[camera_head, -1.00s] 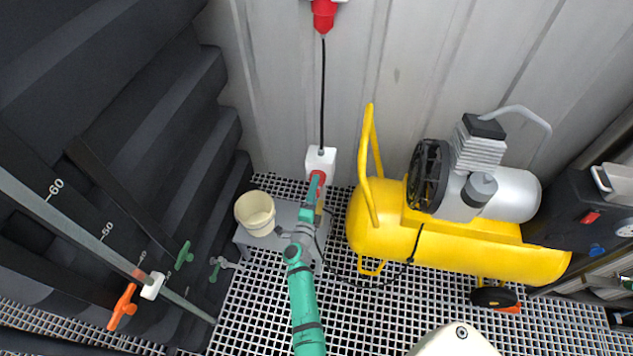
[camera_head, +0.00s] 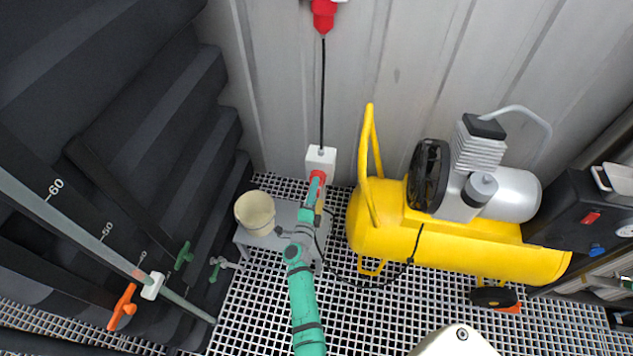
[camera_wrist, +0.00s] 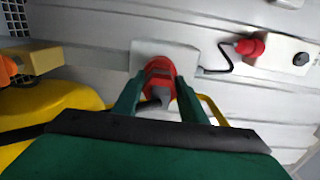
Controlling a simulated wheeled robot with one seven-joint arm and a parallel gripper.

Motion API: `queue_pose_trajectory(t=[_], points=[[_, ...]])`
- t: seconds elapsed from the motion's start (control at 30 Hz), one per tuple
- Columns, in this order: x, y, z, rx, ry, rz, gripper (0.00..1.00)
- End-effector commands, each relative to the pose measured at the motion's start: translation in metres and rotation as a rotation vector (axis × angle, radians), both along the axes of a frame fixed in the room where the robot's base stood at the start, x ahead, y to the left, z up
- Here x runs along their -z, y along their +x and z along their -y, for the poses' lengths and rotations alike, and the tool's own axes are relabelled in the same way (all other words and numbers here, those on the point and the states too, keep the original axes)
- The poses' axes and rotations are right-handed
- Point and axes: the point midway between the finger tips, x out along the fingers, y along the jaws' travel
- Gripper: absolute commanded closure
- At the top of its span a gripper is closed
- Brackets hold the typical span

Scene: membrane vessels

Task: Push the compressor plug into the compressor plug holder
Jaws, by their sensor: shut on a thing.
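The compressor plug (camera_wrist: 159,78) is red with a grey part facing me, and it sits between the two green fingers of my gripper (camera_wrist: 160,98). My gripper is shut on it. The compressor plug holder is a white box (camera_wrist: 178,53) on the wall, directly beyond the plug. In the head view the holder (camera_head: 321,161) is at the centre, with red (camera_head: 318,175) showing right below it at the tip of my gripper (camera_head: 316,186). The plug and holder appear in contact or very close. How deep the plug sits is hidden.
The yellow compressor (camera_head: 455,250) stands to the right, its black cable running toward my gripper. A beige bucket (camera_head: 256,213) stands on a grey stand (camera_head: 285,214) to the left. A red connector (camera_head: 323,15) hangs higher on the corrugated wall, with a black cable down to the holder.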

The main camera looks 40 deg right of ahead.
Motion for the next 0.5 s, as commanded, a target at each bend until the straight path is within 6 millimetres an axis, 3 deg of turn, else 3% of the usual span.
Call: queue_pose_trajectory(t=[0.5], points=[[0.0,-0.012,-0.014,-0.001,-0.002,0.001,0.98]])
